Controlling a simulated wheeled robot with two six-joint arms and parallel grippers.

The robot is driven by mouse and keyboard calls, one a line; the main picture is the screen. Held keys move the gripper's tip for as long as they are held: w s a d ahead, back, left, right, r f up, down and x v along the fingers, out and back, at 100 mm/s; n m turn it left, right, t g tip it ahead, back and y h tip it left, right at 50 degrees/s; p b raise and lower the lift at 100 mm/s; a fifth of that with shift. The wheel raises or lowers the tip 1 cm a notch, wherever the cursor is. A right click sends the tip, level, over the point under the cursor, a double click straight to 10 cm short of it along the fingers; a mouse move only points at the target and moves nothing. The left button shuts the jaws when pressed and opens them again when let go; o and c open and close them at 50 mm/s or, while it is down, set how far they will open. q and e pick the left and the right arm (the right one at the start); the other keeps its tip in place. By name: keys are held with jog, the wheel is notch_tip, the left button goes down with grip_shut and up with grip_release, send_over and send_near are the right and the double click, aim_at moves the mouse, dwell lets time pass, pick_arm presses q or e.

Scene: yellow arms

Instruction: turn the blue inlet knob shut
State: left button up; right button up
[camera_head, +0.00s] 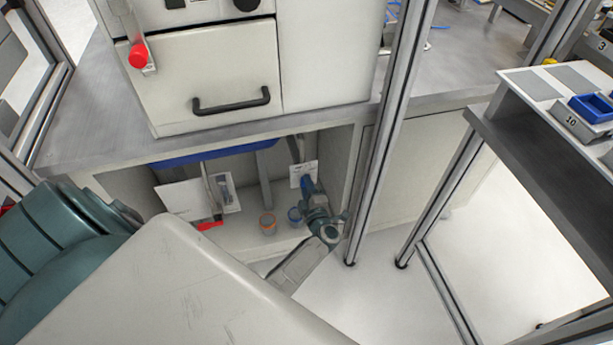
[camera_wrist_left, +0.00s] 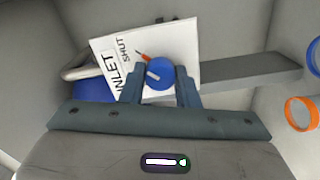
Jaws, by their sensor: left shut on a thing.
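The blue inlet knob (camera_wrist_left: 160,72) sits in front of a white card (camera_wrist_left: 172,42) lettered INLET and SHUT. A pale mark shows on the knob's face, and a red-orange mark lies on the card near the word SHUT. My left gripper (camera_wrist_left: 160,88) is shut on the knob, one finger on each side of it. In the head view my left gripper (camera_head: 308,185) reaches into the open bay under the counter, at the white card (camera_head: 303,170). The knob is hidden there behind the gripper. My right gripper is in neither view.
A red-tipped lever (camera_head: 211,225) hangs further left. A metal post (camera_head: 385,130) stands just right of the bay. A grey bar (camera_wrist_left: 250,70) runs beside the knob.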

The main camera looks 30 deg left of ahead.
pick_arm(q)
jog(key=o, duration=1)
jog(key=shift+d, duration=0.1)
jog(key=v, duration=1)
jog(key=shift+s+d, duration=0.25)
jog(key=shift+s, duration=0.05)
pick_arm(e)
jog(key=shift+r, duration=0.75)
